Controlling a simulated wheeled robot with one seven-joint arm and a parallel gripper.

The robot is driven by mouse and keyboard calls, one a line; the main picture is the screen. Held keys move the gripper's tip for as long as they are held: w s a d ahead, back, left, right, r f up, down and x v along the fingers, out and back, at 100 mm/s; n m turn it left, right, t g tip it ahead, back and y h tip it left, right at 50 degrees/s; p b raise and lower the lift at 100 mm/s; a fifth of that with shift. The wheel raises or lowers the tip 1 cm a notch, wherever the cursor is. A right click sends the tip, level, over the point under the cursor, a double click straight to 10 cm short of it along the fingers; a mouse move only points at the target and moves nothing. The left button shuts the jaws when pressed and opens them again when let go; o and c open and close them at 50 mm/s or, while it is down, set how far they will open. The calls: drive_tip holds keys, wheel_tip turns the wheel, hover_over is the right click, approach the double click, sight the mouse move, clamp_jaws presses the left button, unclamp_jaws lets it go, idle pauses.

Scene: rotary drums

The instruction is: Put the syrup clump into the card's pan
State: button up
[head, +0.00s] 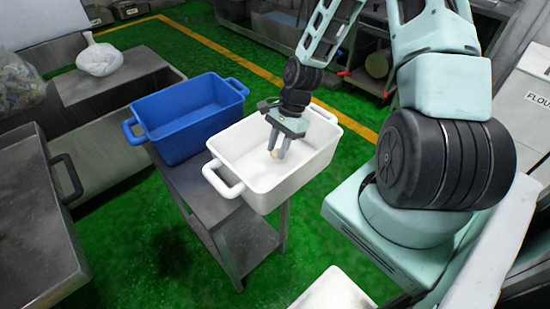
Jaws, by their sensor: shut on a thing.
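My gripper (279,150) points down inside the white pan (262,196), below the level of its rim. It is shut on a small tan clump (275,154), which shows between the fingertips. I cannot tell whether the clump touches the pan's floor. A blue pan (190,122) stands to the left of the white one and looks empty. Both pans have loop handles at their ends and stand on a grey metal stand. No card is readable in this view.
The grey metal stand (222,215) has a lower shelf. Metal troughs (110,150) are at the left, with a white bag (99,59) on one. Another white container (335,290) is at the bottom. A box marked FLOUR (536,88) is at the right. Green floor (150,250) is open between them.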

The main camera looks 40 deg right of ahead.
drive_tip(key=shift+f, duration=2.35)
drive_tip(key=shift+f, duration=0.15)
drive_tip(key=o, duration=0.9)
drive_tip(key=shift+o, duration=0.2)
drive_tip(key=v, duration=1.1)
wheel_tip(320, 180, up, 6)
drive_tip(key=n+h, duration=0.1)
drive_tip(key=n, duration=0.5)
hover_over(278, 166)
drive_tip(key=a, duration=0.4)
drive_tip(key=s+a+r+n+g+h, duration=0.1)
drive_tip(key=s+a+r+n, duration=0.1)
drive_tip(key=a+n, duration=0.25)
drive_tip(key=s+a+r+n+h, duration=0.1)
drive_tip(key=s+a+r+n, duration=0.2)
drive_tip(key=a, duration=0.2)
drive_tip(key=s+a+r+n+t+h, duration=0.1)
drive_tip(key=s+a+r+n, duration=0.5)
drive_tip(key=s+a+n, duration=0.3)
drive_tip(key=s+n, duration=0.2)
drive_tip(key=s, duration=0.1)
drive_tip(key=shift+s+a+n, duration=0.2)
drive_tip(key=shift+a+n, duration=0.15)
